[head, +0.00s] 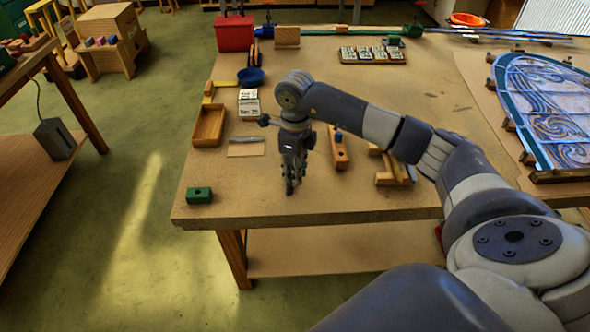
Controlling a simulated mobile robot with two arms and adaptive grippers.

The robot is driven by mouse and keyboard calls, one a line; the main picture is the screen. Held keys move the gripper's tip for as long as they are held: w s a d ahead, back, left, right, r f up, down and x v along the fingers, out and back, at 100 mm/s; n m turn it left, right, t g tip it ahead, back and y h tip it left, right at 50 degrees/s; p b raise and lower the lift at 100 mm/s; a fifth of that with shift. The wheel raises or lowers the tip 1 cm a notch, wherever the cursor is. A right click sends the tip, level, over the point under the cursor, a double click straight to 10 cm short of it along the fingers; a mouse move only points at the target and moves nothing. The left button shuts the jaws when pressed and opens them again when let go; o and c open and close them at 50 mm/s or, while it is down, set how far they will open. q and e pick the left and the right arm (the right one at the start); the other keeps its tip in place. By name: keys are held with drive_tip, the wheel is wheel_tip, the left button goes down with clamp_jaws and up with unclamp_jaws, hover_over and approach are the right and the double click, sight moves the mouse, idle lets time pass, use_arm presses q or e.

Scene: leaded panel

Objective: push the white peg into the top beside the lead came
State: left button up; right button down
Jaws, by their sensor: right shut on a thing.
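My right gripper (290,187) points down over the front part of the wooden bench (350,205), left of the middle. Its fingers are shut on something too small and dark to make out. I cannot pick out the white peg in this view. The leaded panel (550,110) lies at the right, with blue and pale glass, dark lead lines and a green curved border. I cannot tell which lead came is meant. The gripper is well to the left of the panel. My left gripper is not in view.
A green block (199,195) sits at the front left corner. A wooden tray (209,126), a blue bowl (250,77) and a red box (234,34) stand along the left. Wooden blocks (339,150) lie right of the gripper. The bench front between is clear.

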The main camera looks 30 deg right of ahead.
drive_tip(key=shift+f, duration=0.35)
drive_tip(key=c, duration=1.4)
unclamp_jaws()
